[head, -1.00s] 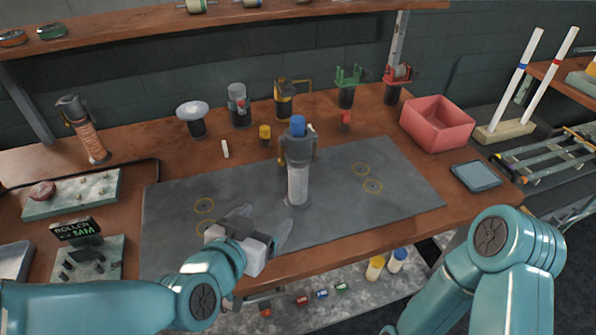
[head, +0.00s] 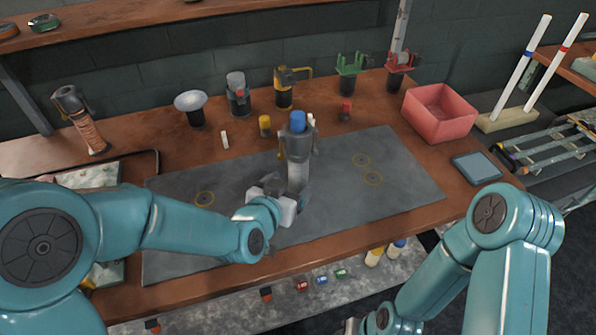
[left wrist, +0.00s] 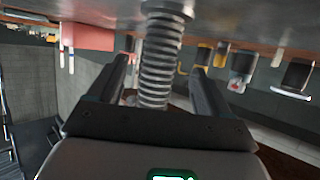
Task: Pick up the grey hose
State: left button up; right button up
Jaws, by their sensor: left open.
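The grey hose (head: 297,172) stands upright on the grey mat, under a dark clamp with a blue cap (head: 297,121). In the left wrist view the ribbed hose (left wrist: 157,72) runs between the two fingers. My left gripper (head: 296,192) is at the hose's lower part, with its jaws open on either side of it. The left wrist view shows the left gripper (left wrist: 160,68) with gaps between hose and fingers. My right arm is at the lower right of the head view; its fingers are not visible.
The grey mat (head: 400,200) is mostly clear around the hose. A red bin (head: 438,113) and a blue-grey tray (head: 476,169) are at the right.

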aim_at(294, 178)
pick_arm(q)
jog(key=x, duration=0.1)
jog(key=p+x, duration=0.1)
jog(key=x, duration=0.3)
jog(key=shift+w+d+r, duration=0.15)
jog(key=shift+r, duration=0.2)
jog(key=shift+r, duration=0.1)
jog(key=c, duration=1.3)
